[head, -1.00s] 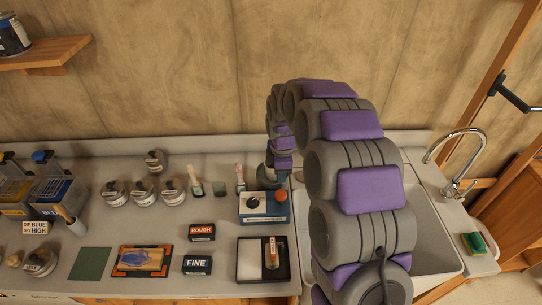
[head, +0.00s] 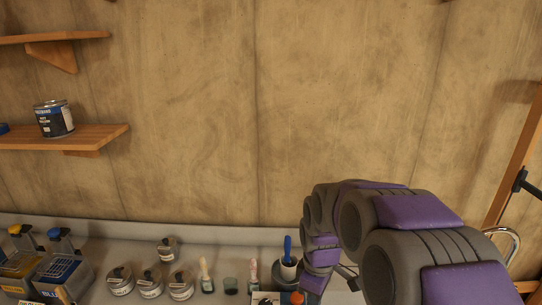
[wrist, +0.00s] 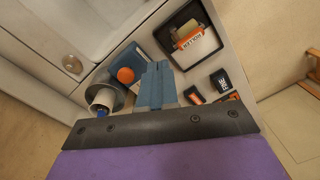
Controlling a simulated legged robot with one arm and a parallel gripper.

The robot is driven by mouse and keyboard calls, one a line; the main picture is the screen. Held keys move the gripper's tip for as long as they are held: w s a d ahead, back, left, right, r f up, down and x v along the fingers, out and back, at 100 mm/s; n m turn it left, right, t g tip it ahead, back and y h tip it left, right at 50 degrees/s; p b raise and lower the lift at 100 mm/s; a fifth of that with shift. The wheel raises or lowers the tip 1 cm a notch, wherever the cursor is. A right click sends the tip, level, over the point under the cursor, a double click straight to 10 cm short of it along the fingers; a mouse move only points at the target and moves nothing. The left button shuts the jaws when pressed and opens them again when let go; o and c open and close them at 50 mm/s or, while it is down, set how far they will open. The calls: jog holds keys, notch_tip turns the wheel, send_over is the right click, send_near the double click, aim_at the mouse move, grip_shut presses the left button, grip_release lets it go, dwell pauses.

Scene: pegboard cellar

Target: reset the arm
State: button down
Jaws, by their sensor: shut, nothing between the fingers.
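My gripper (wrist: 155,88) shows in the wrist view as blue-grey fingers, closed together with nothing between them. It hangs over the counter, its tips overlapping the view of the blue box with an orange knob (wrist: 125,75). My purple and grey arm rises at the lower right of the head view, curving over the counter's back edge. The gripper's fingers cannot be made out in the head view.
A grey pot with a blue-handled tool (head: 287,262) stands close to my arm. Several lidded jars (head: 150,283) stand left. A shelf (head: 70,137) holds a can; the wall's middle is bare.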

jog(key=s+d+m+b, duration=0.1)
jog(key=s+m, duration=0.5)
jog(key=s, duration=0.8)
jog(key=s+d+r+m+g+b, duration=0.1)
jog(key=s+m, duration=0.5)
jog(key=s, duration=0.8)
jog(key=shift+d, duration=0.85)
jog(key=c, duration=1.8)
grip_release()
jog(key=shift+w+r, duration=0.1)
jog(key=shift+c, duration=0.2)
